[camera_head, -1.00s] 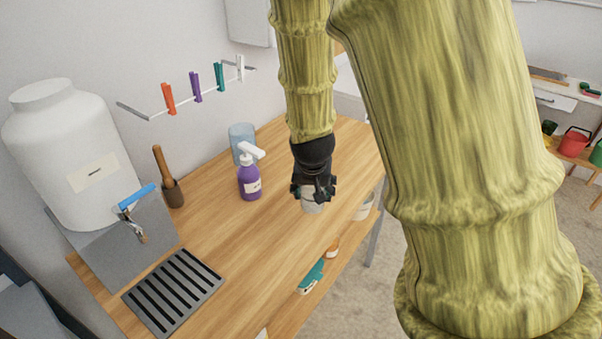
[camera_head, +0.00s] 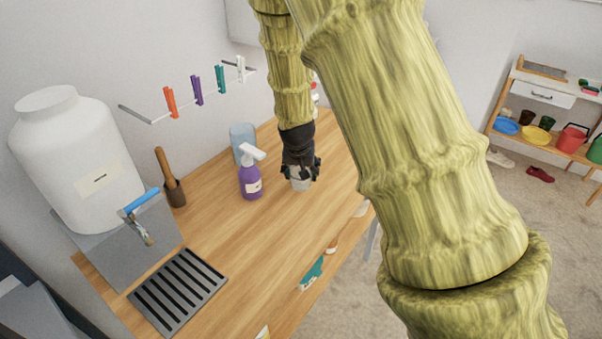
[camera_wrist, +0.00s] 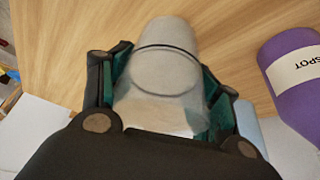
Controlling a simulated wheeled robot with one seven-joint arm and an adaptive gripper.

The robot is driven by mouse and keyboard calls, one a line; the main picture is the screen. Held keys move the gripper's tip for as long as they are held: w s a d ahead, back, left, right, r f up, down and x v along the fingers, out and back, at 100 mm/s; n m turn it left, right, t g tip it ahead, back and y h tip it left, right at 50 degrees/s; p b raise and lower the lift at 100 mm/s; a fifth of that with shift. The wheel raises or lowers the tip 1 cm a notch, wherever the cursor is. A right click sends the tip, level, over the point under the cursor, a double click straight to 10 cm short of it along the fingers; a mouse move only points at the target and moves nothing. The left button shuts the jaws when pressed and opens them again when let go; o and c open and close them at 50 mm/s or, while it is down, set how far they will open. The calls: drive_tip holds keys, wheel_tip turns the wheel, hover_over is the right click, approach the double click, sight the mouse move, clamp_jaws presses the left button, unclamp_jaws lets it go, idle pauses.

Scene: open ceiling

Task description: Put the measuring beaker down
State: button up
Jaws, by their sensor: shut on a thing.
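The measuring beaker (camera_head: 300,184) is a small, pale grey-white cup below my gripper in the head view. My gripper (camera_head: 301,172) is shut on it, with its fingers on both sides. In the wrist view, the beaker (camera_wrist: 166,72) fills the space between the dark green finger pads of my gripper (camera_wrist: 165,95). The wooden table (camera_head: 235,235) lies beneath it. I cannot tell whether the beaker's base touches the tabletop.
A purple spray bottle (camera_head: 250,181) stands left of the beaker, and it also shows at the right in the wrist view (camera_wrist: 295,75). A black drain grille (camera_head: 178,290) lies in front. The table's middle is clear.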

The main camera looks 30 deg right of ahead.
drive_tip(key=shift+f, duration=0.95)
drive_tip(key=o, duration=0.9)
drive_tip(key=shift+f, duration=0.1)
drive_tip(key=shift+o, duration=0.2)
drive_tip(key=shift+r, duration=0.2)
